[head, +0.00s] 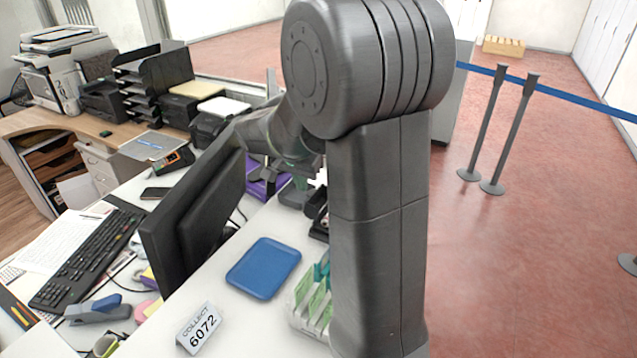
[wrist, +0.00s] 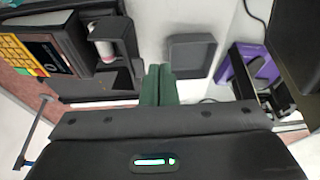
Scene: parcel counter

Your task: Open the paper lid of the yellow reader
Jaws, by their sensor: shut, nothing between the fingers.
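The yellow reader (wrist: 35,55) shows at the upper left of the wrist view, a dark body with yellow keys and a few red and green ones. At its right end a white paper roll (wrist: 105,42) is exposed in the bay, and the dark paper lid (wrist: 119,82) appears swung away from it. I cannot tell the lid's exact angle. My gripper (wrist: 158,70) is shut and empty, its green fingers together just right of the lid, with a small gap in the picture. In the head view, my arm hides most of the reader (head: 319,212).
A grey tray (wrist: 190,55) lies right of the fingers, and a purple stand (wrist: 245,70) with a dark device is beyond it. In the head view, a monitor (head: 190,220), a blue tray (head: 264,268) and a collect sign (head: 199,328) are on the counter.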

